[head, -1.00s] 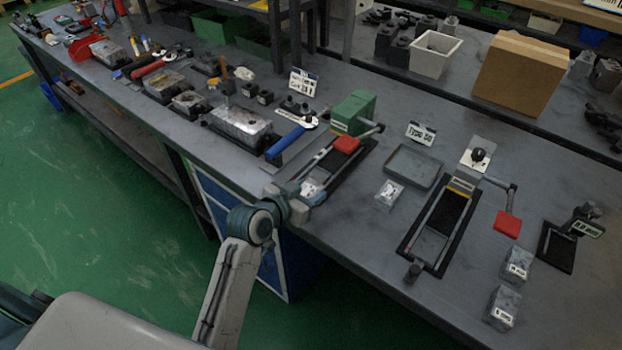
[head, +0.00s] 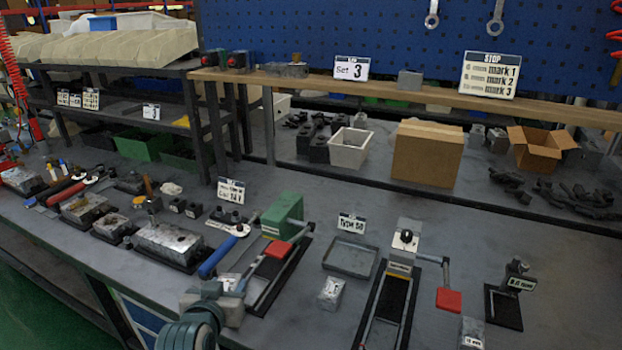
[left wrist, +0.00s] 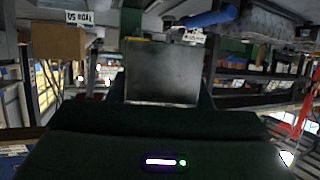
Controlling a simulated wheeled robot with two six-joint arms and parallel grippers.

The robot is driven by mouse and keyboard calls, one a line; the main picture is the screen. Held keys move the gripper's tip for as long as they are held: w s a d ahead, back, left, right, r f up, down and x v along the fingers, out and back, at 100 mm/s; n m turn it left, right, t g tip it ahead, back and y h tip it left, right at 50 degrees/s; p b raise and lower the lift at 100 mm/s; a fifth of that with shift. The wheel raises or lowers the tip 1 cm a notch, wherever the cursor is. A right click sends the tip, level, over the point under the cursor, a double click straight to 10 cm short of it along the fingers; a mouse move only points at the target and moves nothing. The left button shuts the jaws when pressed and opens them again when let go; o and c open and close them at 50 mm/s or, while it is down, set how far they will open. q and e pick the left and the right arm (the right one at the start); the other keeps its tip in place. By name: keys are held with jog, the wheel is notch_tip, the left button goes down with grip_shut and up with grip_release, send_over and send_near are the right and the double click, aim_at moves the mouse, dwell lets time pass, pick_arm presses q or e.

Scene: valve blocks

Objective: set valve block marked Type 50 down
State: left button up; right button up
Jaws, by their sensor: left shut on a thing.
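My left gripper (head: 222,293) is at the front end of the fixture with the green housing (head: 284,215). It is shut on a small grey valve block (head: 229,282) with a pale label, too small to read. In the left wrist view the block's plain grey face (left wrist: 160,72) fills the space between the fingers. The sign Type 50 (head: 351,224) stands behind an empty shallow grey tray (head: 349,272), to the right of the gripper. It also shows upside down in the left wrist view (left wrist: 80,18). My right gripper is not in view.
Another labelled block (head: 331,293) stands in front of the tray. A fixture with a red-handled lever (head: 448,300) is right of it, with a further block (head: 472,334) at the lower right. A blue handle (head: 217,257) lies left of the green housing.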

pick_arm(q)
jog(key=s+d+f+m+h, duration=0.3)
jog(key=d+f+h, duration=0.1)
jog(key=f, duration=0.2)
jog(key=shift+s+f+m+g, duration=0.2)
jog(key=shift+s+m+g, duration=0.1)
jog(key=shift+s+m, duration=0.1)
